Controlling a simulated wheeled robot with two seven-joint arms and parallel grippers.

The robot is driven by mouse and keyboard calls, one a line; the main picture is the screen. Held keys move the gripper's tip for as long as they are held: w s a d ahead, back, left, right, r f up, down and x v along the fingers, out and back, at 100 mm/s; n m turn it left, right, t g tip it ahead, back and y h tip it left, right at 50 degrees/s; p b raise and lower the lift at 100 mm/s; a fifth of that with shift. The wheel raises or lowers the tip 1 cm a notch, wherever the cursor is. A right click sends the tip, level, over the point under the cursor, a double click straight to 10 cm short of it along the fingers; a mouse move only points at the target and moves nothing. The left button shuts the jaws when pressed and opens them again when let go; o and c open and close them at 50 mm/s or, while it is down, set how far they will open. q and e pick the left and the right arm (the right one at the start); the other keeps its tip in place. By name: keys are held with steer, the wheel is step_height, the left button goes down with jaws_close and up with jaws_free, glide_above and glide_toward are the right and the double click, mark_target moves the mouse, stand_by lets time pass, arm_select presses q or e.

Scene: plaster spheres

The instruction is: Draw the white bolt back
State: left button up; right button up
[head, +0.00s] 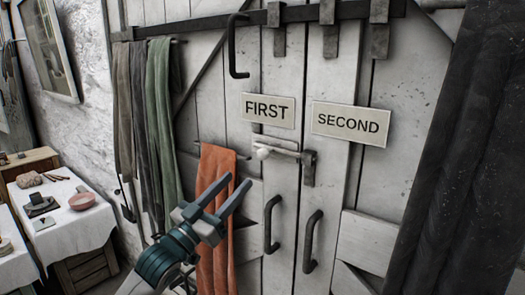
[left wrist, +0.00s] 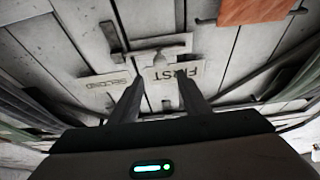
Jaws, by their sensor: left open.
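The white bolt (head: 276,151) is mounted across the pale plank doors, below the FIRST sign (head: 268,110). Its round white knob (head: 263,153) is at the left end, and its right end meets a dark metal bracket (head: 309,168) below the SECOND sign (head: 350,123). My left gripper (head: 236,181) is open and empty, below and left of the knob, with its fingers pointing up toward the doors. In the left wrist view, which is upside down, the bolt (left wrist: 164,43) shows beyond the open fingers (left wrist: 160,90). My right gripper is out of view.
An orange cloth (head: 215,165) hangs behind my left gripper. Two dark door handles (head: 272,224) are below the bolt. A black hook (head: 233,55) hangs above left. Dark and green cloths (head: 158,120) hang further left, beyond which stands a table (head: 75,232) with dishes.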

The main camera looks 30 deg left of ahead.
mark_target(259, 156)
arm_select(q)
steer(key=p+x, duration=0.4)
steer(key=x, duration=0.9)
steer(key=shift+a+f, duration=0.1)
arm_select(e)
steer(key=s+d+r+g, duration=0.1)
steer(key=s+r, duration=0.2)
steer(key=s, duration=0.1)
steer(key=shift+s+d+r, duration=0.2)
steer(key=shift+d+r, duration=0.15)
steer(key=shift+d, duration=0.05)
arm_select(q)
steer(key=shift+c, duration=0.3)
jaws_close()
